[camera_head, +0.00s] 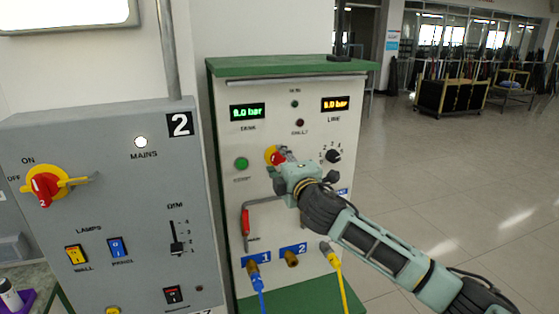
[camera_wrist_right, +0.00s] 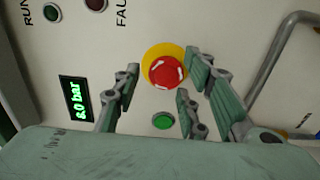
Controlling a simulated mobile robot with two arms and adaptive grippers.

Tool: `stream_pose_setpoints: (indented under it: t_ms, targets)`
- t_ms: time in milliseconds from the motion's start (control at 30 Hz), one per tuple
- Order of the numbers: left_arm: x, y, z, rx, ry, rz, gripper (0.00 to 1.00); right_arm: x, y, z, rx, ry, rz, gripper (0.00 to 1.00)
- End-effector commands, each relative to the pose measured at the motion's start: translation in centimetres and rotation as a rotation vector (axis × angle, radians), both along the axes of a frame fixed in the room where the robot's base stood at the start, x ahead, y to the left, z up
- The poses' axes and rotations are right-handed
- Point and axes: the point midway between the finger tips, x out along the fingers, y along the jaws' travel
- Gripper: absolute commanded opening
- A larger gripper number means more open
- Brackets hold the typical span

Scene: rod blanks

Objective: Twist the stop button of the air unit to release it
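The air unit (camera_head: 226,122) is a pale cabinet with a green top. Its red stop button on a yellow ring (camera_head: 270,152) is partly hidden behind my right gripper (camera_head: 284,164) in the head view. In the right wrist view the red stop button (camera_wrist_right: 165,73) shows whole, with white marks on its face. There my right gripper (camera_wrist_right: 165,82) is open, its fingers spread on either side of the button. A gap shows on the left; the right finger looks close to the yellow ring, and I cannot tell if it touches. My left gripper is not in view.
A green button (camera_head: 241,163) and a black rotary knob (camera_head: 333,156) flank the stop button. A handle with a red grip (camera_head: 245,222) and hose ports (camera_head: 291,259) sit below. A grey panel (camera_head: 115,200) with switches stands at left. Open floor lies to the right.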

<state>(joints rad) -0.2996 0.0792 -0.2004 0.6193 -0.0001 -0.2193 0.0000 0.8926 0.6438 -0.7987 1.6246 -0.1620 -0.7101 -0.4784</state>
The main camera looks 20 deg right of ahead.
Motion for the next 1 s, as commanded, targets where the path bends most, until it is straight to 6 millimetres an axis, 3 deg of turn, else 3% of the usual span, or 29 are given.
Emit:
stream_pose_setpoints:
  t_ms: [200,467,900,1000]
  targets:
    - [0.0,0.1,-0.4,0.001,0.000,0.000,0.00,1.6,0.1,-0.1,0.001,0.000,0.001,0.39]
    - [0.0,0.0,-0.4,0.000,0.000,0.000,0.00,1.7,0.1,0.0,0.001,0.001,0.001,0.39]
    - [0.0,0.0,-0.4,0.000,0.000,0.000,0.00,1.7,0.1,0.2,0.001,-0.003,0.001,0.02]
    - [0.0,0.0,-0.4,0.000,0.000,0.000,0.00,1.7,0.1,0.3,0.002,-0.004,0.001,0.00]
